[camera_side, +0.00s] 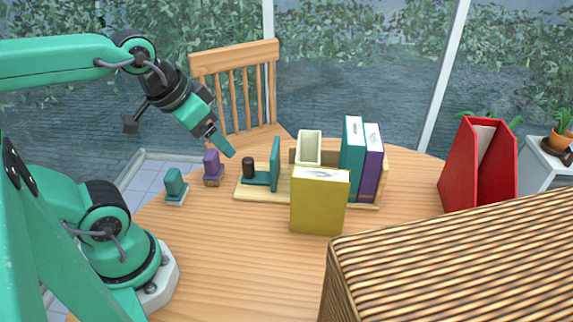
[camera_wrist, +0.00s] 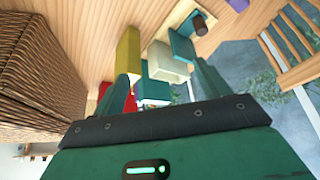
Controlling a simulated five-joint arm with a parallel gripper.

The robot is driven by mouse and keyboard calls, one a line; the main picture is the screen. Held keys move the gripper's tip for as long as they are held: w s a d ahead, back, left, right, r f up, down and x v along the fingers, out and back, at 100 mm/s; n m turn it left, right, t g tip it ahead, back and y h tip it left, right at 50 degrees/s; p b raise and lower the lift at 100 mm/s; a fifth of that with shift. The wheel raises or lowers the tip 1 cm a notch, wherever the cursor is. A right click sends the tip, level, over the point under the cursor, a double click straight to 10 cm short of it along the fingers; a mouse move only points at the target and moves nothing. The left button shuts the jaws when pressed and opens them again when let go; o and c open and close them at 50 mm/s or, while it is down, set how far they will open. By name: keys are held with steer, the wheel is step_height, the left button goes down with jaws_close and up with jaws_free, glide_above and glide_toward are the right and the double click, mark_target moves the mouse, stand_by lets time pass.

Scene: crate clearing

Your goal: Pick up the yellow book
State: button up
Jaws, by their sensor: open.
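The yellow book (camera_side: 318,208) stands upright on the table at the front of the wooden book rack (camera_side: 256,194), in the side view. Its pale page edge faces up. In the wrist view the yellow book (camera_wrist: 128,57) shows beyond the left finger. My gripper (camera_side: 222,147) is open and empty, in the air above and left of the rack, well apart from the book. In the wrist view, the cream box (camera_wrist: 168,66) and a teal book (camera_wrist: 153,92) lie in the gap between the fingers of my gripper (camera_wrist: 162,78).
A teal book (camera_side: 351,150) and a purple book (camera_side: 372,160) stand in the rack, beside a cream box (camera_side: 308,146) and a teal bookend (camera_side: 274,165). A wicker box (camera_side: 460,265) fills the front right. A red file holder (camera_side: 462,170) stands behind it.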

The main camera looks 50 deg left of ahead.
steer(key=shift+c, duration=1.4)
steer(key=w+d+f+m+g, duration=0.1)
steer(key=w+d+m+g, duration=0.1)
steer(key=w+d+m, duration=0.1)
steer(key=w+d+f+m+g, duration=0.1)
steer(key=w+d+f+m, duration=0.1)
steer(key=w+d, duration=0.3)
steer(key=w+d+f+m+g, duration=0.2)
steer(key=w+d+m, duration=0.2)
steer(key=w, duration=0.4)
steer(key=shift+w+g, duration=0.25)
steer(key=shift+g, duration=0.05)
steer(key=shift+w+d+f+m, duration=0.15)
steer(key=shift+f+m, duration=0.05)
steer(key=shift+m, duration=0.1)
steer(key=shift+f, duration=0.1)
